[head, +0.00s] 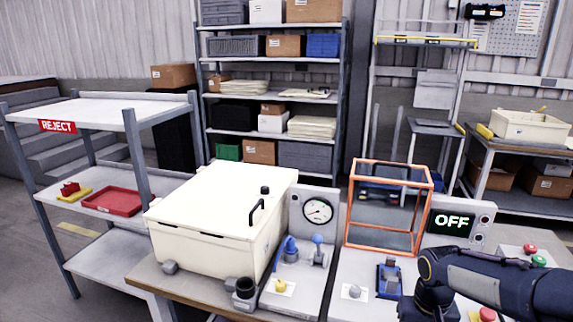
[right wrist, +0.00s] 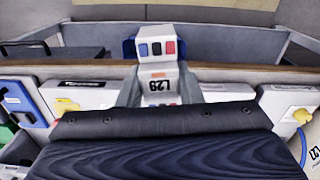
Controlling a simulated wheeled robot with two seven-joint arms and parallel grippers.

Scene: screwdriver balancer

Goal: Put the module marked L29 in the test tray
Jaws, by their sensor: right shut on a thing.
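The module marked L29 (right wrist: 160,78) is a pale block with an orange mark, its label upside down in the right wrist view. Its far end carries dark, blue and red patches. My right gripper (right wrist: 158,92) is shut on it, with a grey finger on each side. In the head view my right arm comes in at the lower right; its fingers and the module do not show there. My left gripper is in neither view. No tray is readably marked as the test tray.
A cream lidded box (head: 215,215) and an orange-framed cage (head: 390,210) stand on the bench, beside a display reading OFF (head: 451,222). A red tray (head: 112,201) lies on the REJECT rack (head: 85,112). In the right wrist view, white pieces with yellow parts (right wrist: 295,100) flank the module.

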